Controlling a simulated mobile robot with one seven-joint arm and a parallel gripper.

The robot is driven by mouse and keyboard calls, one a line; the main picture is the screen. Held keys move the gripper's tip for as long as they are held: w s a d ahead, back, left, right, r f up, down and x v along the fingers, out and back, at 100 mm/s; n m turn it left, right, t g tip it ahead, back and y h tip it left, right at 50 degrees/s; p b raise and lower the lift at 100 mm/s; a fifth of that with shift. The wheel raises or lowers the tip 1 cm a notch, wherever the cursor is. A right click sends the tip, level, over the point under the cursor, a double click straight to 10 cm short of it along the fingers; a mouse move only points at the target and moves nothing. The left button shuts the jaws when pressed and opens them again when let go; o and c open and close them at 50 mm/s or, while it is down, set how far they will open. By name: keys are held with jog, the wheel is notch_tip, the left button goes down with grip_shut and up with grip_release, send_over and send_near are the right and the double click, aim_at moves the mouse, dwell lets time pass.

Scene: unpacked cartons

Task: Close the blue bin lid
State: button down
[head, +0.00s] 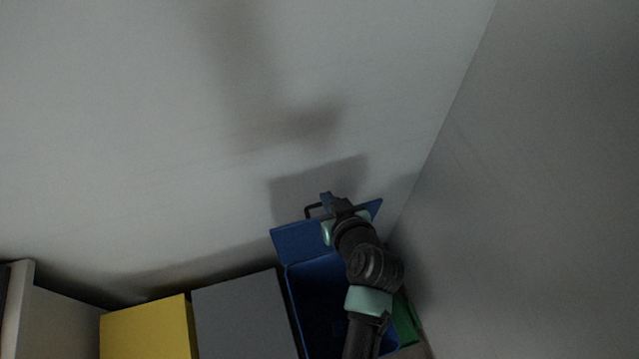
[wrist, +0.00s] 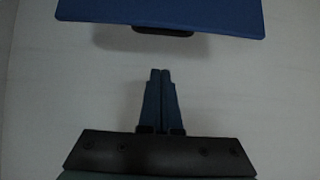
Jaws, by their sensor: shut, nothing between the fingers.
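The blue bin (head: 318,300) stands below the back wall, its inside partly visible and partly hidden by my arm. Its blue lid (head: 298,241) is open, raised at the wall side of the bin. The lid also fills the top of the wrist view (wrist: 160,14), with a dark handle-like piece (wrist: 162,30) at its edge. My gripper (head: 327,196) is shut and empty, beyond the lid's upper edge near the wall. In the wrist view the closed fingers (wrist: 160,72) point toward the lid, with a gap between them and it. My arm covers the middle of the lid.
A grey box (head: 243,315) stands directly left of the bin, and a yellow box (head: 148,328) left of that. A green item (head: 405,318) shows right of the bin, close to the right wall (head: 540,180). The back wall (head: 200,130) is close behind the lid.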

jog(key=shift+w+a+f, duration=0.2)
jog(key=shift+w, duration=0.15)
jog(key=w+f, duration=0.1)
jog(key=f, duration=0.1)
jog(key=w+f, duration=0.1)
jog(key=f+p, duration=0.1)
jog(key=f, duration=0.1)
jog(key=shift+w+a+f, duration=0.3)
jog(key=shift+w+a, duration=0.1)
jog(key=shift+f, duration=0.1)
jog(key=shift+s+f, duration=0.1)
